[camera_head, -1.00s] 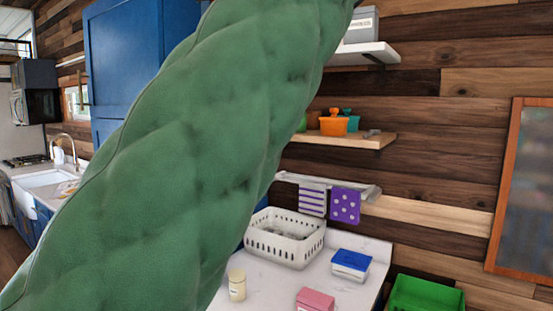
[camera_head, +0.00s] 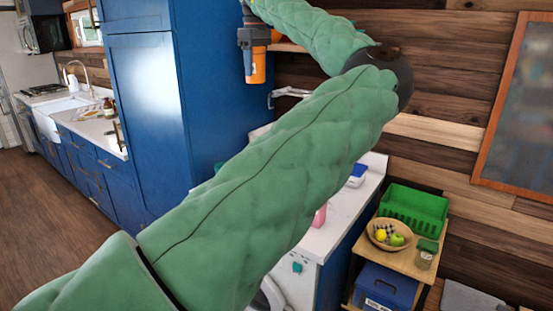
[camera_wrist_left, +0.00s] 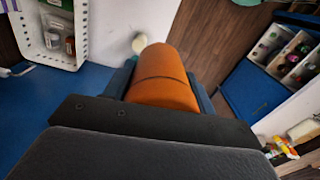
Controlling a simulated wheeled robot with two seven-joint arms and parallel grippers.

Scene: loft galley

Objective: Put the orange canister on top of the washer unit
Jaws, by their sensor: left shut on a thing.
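The orange canister (camera_head: 257,68) is held upright in my left gripper (camera_head: 255,45), in front of the tall blue cabinet in the head view. In the left wrist view the orange canister (camera_wrist_left: 165,75) lies between the two fingers of my left gripper (camera_wrist_left: 163,85), which is shut on it. The washer unit (camera_head: 293,281) is a white front with a round door, low in the head view under the white countertop. My green left arm hides much of it and most of the countertop. My right gripper is not in view.
The tall blue cabinet (camera_head: 140,100) stands close behind the canister. A wooden stand (camera_head: 395,262) at right holds a green crate (camera_head: 413,208) and a fruit bowl (camera_head: 373,236).

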